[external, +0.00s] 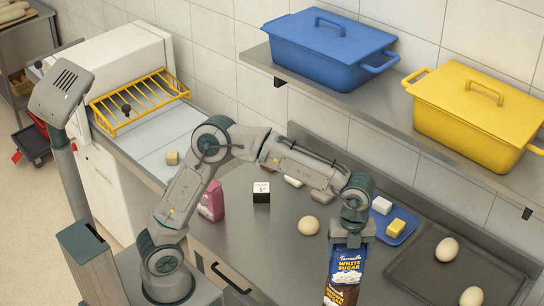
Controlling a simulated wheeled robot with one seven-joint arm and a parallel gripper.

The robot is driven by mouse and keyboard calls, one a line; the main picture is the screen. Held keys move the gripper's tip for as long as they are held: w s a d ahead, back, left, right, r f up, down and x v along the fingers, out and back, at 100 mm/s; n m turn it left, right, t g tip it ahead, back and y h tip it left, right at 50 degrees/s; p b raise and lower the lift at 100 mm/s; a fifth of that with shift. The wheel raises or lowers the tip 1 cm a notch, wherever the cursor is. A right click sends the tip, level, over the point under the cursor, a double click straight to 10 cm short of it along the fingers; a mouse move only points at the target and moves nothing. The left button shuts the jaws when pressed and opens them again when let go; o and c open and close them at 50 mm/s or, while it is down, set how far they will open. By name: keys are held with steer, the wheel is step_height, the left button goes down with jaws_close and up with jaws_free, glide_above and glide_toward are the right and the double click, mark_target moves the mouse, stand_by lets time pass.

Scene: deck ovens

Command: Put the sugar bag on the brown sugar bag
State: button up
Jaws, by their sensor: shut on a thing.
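The sugar bag (348,264) is a blue pack with a "White Sugar" label, upright under my gripper (349,241). My gripper points down and is shut on the top of this bag. The brown sugar bag (341,296) shows directly below it in the picture, dark brown with pale lettering, partly cut off by the bottom edge. The two bags meet in the picture; I cannot tell whether the sugar bag rests on the brown one or hangs just above or in front of it.
A blue tray (394,239) with a white and a yellow block lies behind my gripper. A dark tray (430,275) with pale dough balls is at right. A dough ball (309,226), a dark box (261,192) and a pink pack (211,202) stand left. Lidded tubs fill the shelf above.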

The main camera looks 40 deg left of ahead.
steer(key=o, duration=1.8)
step_height(320, 180, up, 12)
steer(key=shift+r, duration=0.1)
steer(key=a+f+n+t+y, duration=0.1)
steer(key=a+f+n, duration=0.2)
steer(key=a+n, duration=0.75)
steer(key=a+f+n+t, duration=0.1)
steer(key=a+f+n, duration=0.3)
steer(key=a, duration=1.1)
steer(key=s+a+f+n, duration=0.2)
steer(key=a+n, duration=0.2)
steer(key=a, duration=0.1)
steer(key=s+a+f+n+t, duration=0.1)
steer(key=s+a+f+n, duration=0.1)
steer(key=s+a+n, duration=0.1)
steer(key=s+a+f+n+h, duration=0.1)
steer(key=s+a+f+n, duration=0.1)
steer(key=a+n, duration=0.3)
steer(key=shift+s+a+f+n, duration=0.2)
steer(key=shift+s+a, duration=0.1)
steer(key=shift+a, duration=0.15)
steer(key=shift+s+a+f+n, duration=0.15)
steer(key=shift+s+a, duration=0.1)
steer(key=shift+a, duration=0.15)
steer(key=shift+r, duration=0.1)
